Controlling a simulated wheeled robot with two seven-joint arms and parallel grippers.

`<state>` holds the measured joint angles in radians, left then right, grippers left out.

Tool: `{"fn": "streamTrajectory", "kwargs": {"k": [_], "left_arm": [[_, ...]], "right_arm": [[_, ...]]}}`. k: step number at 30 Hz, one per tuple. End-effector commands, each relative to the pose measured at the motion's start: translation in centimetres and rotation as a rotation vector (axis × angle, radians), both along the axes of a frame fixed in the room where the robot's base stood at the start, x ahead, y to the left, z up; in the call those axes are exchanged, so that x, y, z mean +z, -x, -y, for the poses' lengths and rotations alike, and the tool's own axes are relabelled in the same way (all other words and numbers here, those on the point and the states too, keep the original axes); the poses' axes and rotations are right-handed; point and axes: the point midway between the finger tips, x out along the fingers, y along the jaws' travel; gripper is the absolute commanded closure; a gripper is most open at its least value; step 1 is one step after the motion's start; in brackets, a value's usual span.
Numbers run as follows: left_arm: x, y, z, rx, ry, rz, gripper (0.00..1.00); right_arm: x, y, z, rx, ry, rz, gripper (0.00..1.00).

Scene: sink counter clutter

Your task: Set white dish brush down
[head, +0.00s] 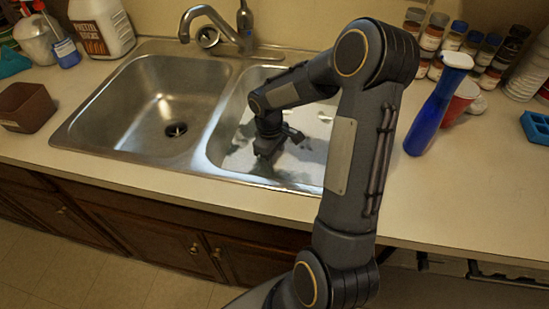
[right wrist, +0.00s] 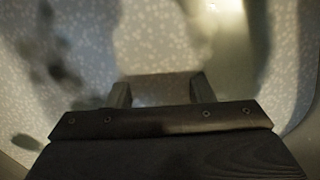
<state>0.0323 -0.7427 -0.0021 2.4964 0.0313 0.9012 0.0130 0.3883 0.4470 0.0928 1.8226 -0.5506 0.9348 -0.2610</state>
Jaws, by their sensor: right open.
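My right gripper (head: 268,158) is down inside the right sink basin (head: 240,125), low over its pale, blotchy floor. In the right wrist view its two fingers (right wrist: 159,92) stand apart with a gap between them. I make out no brush held there; the close view is dim and blurred. A small whitish patch (head: 325,117) shows in the basin beside my arm, but I cannot tell whether it is the white dish brush. My arm hides part of the basin's right side. My left gripper is not in view.
The left basin (head: 150,105) is empty. The faucet (head: 215,30) stands behind the sink. A brown container (head: 25,107) sits left. The front right counter is clear.

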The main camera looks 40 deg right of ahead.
Motion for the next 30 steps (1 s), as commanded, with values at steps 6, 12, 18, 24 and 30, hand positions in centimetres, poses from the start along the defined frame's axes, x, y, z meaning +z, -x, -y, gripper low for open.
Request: {"fn": "streamTrajectory", "kwargs": {"k": [6,12,18,24,30], "left_arm": [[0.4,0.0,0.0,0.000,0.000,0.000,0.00],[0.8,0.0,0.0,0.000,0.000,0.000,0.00],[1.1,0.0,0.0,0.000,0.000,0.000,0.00],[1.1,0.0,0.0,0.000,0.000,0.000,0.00],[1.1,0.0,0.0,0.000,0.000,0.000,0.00]], "right_arm": [[3.5,-0.5,-0.1,-0.001,0.002,0.007,0.53],[7.9,-0.9,-0.2,-0.001,0.002,0.006,0.53],[11.0,-1.2,-0.4,0.000,0.001,0.003,0.53],[12.0,-1.2,-0.4,-0.001,0.001,0.001,0.53],[12.1,-1.2,-0.4,0.000,0.000,0.000,0.53]]}}
